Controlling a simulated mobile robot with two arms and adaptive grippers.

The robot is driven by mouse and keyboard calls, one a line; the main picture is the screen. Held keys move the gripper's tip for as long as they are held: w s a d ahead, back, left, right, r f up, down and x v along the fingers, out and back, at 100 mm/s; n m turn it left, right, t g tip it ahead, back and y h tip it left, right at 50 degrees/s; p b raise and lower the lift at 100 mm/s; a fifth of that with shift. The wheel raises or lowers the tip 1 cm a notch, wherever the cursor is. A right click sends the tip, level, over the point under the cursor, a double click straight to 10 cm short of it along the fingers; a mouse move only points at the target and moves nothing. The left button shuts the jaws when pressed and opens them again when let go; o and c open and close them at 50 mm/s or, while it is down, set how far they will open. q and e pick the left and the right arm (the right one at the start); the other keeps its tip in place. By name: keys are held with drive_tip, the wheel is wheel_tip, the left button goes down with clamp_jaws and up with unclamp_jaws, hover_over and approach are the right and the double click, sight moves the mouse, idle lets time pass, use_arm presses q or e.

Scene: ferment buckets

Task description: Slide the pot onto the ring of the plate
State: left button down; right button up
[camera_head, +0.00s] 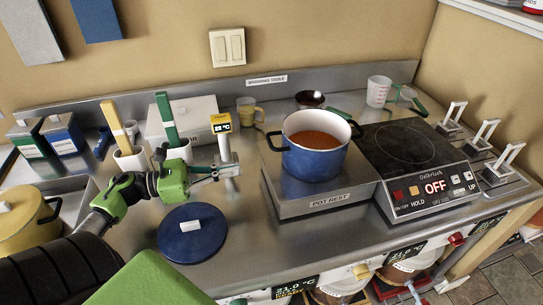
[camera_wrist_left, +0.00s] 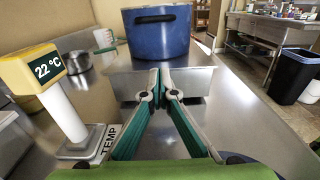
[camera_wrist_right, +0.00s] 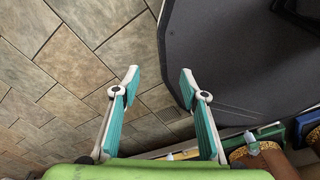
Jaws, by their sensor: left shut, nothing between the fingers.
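The blue pot (camera_head: 313,164) with black handles and orange-brown contents stands upright on the steel pot rest (camera_head: 330,201). The hot plate (camera_head: 440,160) is right of it, with a faint ring (camera_head: 405,143) on its bare black glass; its display reads OFF. My left gripper (camera_head: 234,170) is left of the pot, apart from it, beside the thermometer stand. In the left wrist view its fingertips (camera_wrist_left: 160,76) are together and empty, with the pot (camera_wrist_left: 158,34) ahead. My right gripper (camera_wrist_right: 158,76) is open and empty over the tiled floor in the right wrist view.
A yellow thermometer (camera_head: 221,123) reading 22 °C stands behind my left gripper. A blue lid (camera_head: 192,235) lies in front of it. A yellow pot (camera_head: 25,220) is at far left. Cups stand along the back. Upright metal clips (camera_head: 485,135) are right of the hot plate.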

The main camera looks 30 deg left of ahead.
sight(284, 161)
use_arm(q)
drive_tip(key=p+x, duration=0.3)
drive_tip(key=x, duration=0.7)
drive_tip(key=shift+r+p, duration=0.2)
drive_tip(key=shift+p, duration=0.15)
drive_tip(key=shift+w+d+f, duration=0.15)
drive_tip(key=shift+w+d, duration=0.2)
drive_tip(key=shift+w, duration=0.05)
drive_tip(key=shift+f, duration=0.1)
use_arm(e)
drive_tip(key=r, duration=0.1)
drive_tip(key=w+a+r, duration=0.1)
drive_tip(key=r, duration=0.2)
drive_tip(key=shift+w+a+r, duration=0.2)
drive_tip(key=shift+w+r, duration=0.1)
use_arm(q)
drive_tip(key=shift+w+d, duration=0.1)
drive_tip(key=shift+d, duration=0.05)
drive_tip(key=b+x, duration=0.3)
drive_tip(key=x, duration=0.4)
drive_tip(key=shift+w+f, duration=0.1)
drive_tip(key=shift+w+d, duration=0.1)
use_arm(e)
drive_tip(key=f, duration=0.2)
drive_tip(key=d+f, duration=0.1)
drive_tip(key=shift+s+f, duration=0.25)
drive_tip(key=shift+f, duration=0.05)
